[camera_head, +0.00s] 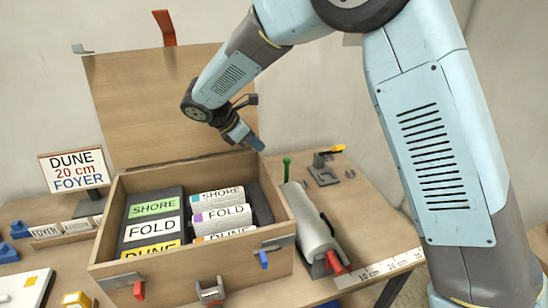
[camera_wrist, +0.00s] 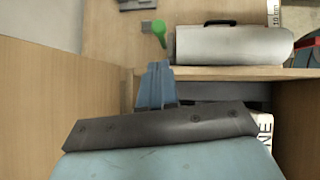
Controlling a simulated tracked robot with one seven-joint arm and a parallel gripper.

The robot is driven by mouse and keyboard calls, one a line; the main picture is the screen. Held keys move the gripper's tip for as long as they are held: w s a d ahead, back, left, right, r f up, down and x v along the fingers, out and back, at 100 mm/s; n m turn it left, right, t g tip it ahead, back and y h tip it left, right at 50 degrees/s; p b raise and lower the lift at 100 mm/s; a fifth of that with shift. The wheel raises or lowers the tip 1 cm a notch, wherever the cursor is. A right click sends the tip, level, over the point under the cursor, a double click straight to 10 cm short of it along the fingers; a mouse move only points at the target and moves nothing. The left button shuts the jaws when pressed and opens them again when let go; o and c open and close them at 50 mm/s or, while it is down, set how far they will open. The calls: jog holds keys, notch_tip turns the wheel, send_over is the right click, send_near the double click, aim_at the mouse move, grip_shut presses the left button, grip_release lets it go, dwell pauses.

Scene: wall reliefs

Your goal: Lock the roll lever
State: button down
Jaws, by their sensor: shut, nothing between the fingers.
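My gripper (camera_head: 246,139) is shut and empty, above the back right part of the open wooden box. Its blue fingers (camera_wrist: 157,82) point toward the box's right wall in the wrist view. Outside that wall lies a grey rounded roll-shaped device (camera_head: 312,222), also in the wrist view (camera_wrist: 232,46). A green-topped lever (camera_head: 287,166) stands upright at its far end; it also shows in the wrist view (camera_wrist: 159,32), ahead of the fingers and apart from them. A red lever (camera_head: 335,262) is at its near end. I cannot tell which is the roll lever.
The wooden box (camera_head: 180,288) holds labelled rolls, with its lid (camera_head: 150,105) raised. Red (camera_head: 138,290) and blue (camera_head: 263,259) levers are on its front. A sign (camera_head: 74,171) stands left. A ruler (camera_head: 380,270) lies right; a dark bracket (camera_head: 322,174) stands behind.

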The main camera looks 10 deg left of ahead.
send_near(287, 173)
jog(key=shift+w+d+f, duration=0.25)
jog(key=shift+w+d, duration=0.1)
jog(key=shift+w, duration=0.2)
jog(key=shift+w+d+f, duration=0.3)
jog(key=shift+w+d, duration=0.05)
jog(key=shift+w, duration=0.2)
